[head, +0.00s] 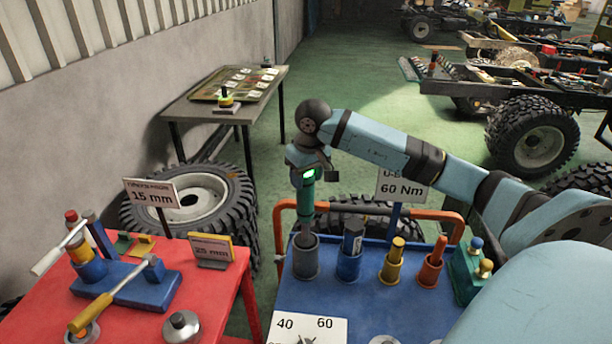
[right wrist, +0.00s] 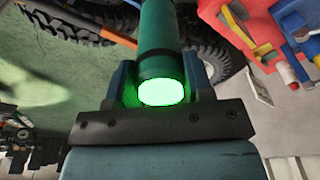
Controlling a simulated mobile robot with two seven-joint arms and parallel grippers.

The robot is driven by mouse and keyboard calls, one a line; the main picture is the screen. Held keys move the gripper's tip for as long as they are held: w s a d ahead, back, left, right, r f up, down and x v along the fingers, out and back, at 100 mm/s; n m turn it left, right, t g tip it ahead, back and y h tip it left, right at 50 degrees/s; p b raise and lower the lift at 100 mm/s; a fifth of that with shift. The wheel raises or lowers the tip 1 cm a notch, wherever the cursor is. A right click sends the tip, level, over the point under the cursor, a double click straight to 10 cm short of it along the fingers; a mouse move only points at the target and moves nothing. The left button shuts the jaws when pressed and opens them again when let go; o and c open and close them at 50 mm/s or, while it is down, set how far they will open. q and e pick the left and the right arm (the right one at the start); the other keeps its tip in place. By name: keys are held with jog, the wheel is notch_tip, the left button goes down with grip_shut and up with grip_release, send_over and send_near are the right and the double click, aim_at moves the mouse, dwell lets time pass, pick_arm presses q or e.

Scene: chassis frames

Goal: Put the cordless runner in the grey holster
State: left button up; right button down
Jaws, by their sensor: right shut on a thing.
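The cordless runner (head: 307,205) is a green upright cylinder in the head view, with a lit green end at its top. My right gripper (head: 308,170) is shut on that top end from above. In the right wrist view the runner (right wrist: 162,30) shows between the gripper's fingers (right wrist: 160,88), its green light facing the camera. The grey holster (head: 306,262) stands on the blue table top, directly under the runner. The runner's lower end is at the holster's mouth; how deep it sits inside I cannot tell. My left gripper is not in view.
Right of the grey holster stand a blue holster (head: 348,266), a yellow one (head: 391,271) and an orange one (head: 429,274), each with a tool. An orange rail (head: 283,222) edges the blue table (head: 390,308). A red table (head: 205,285) is at left.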

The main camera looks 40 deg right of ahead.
jog(key=shift+f, duration=0.1)
jog(key=shift+f, duration=0.2)
jog(key=c, duration=0.5)
grip_release()
jog(key=shift+r, duration=0.15)
